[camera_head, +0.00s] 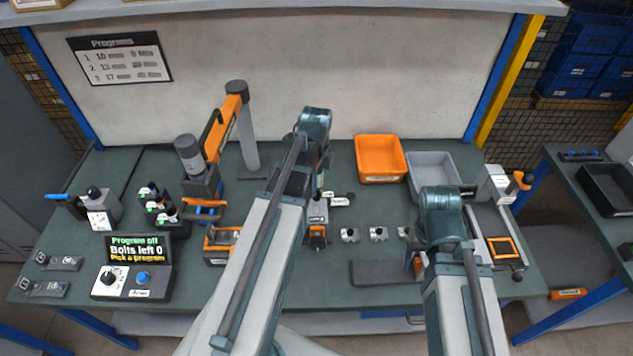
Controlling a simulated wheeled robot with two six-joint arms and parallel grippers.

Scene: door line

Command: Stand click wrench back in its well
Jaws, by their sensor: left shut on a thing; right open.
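My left gripper (317,228) points down over the middle of the bench, just left of the round metal parts. It is shut on a small orange and dark thing (317,240); my arm hides most of it, and I cannot tell for certain that it is the click wrench. My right gripper (416,266) is low at the right of the bench, mostly hidden behind its own arm, and open.
An orange bin (380,159) and a grey bin (433,172) stand at the back. Several metal parts (378,234) sit in a row. An orange-armed tool stand (212,140) rises left of my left arm. A display (139,250) reads "Bolts left 0". A dark pad (378,273) lies in front.

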